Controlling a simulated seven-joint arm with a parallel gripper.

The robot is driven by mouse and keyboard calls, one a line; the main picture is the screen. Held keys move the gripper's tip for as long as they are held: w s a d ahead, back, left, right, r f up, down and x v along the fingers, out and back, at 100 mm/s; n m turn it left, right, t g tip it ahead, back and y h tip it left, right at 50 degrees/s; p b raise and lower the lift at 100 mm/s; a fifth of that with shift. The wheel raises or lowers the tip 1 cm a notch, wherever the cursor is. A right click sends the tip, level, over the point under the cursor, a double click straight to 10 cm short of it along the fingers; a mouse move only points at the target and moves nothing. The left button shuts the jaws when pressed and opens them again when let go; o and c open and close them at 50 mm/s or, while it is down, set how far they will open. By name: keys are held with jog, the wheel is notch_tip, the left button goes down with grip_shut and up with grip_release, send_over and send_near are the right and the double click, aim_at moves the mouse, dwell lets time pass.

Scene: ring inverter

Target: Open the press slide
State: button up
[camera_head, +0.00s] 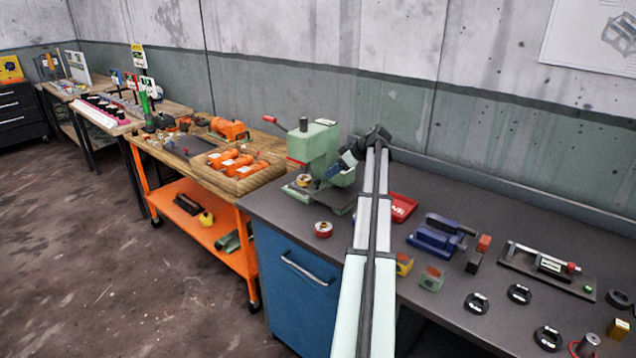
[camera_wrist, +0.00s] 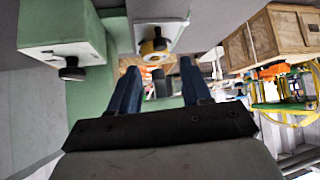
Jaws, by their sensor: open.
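The green press (camera_head: 318,148) stands at the left end of the dark bench, with a black knob (camera_head: 303,124) on top and a red-tipped lever reaching left. A light plate at its base carries a small yellow-rimmed part (camera_head: 303,181); I cannot tell how far the slide is out. My gripper (camera_head: 338,168) is at the right side of the press, its blue fingers pointing left and down. In the wrist view, my gripper (camera_wrist: 157,68) is open and empty. Beyond the fingertips is a light block with a yellow ring and black knob (camera_wrist: 158,44), apart from them. The green press body (camera_wrist: 85,100) is at left.
A red-and-white round part (camera_head: 323,229) lies in front of the press. A red tray (camera_head: 401,207) and a blue fixture (camera_head: 437,236) are to the right, with black rings farther on. An orange cart (camera_head: 205,210) stands left of the bench.

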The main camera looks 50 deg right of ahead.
aim_at(319, 181)
jog(key=x, duration=0.9)
jog(key=shift+w+f, duration=0.1)
jog(key=shift+w, duration=0.05)
grip_shut()
dwell(0.5)
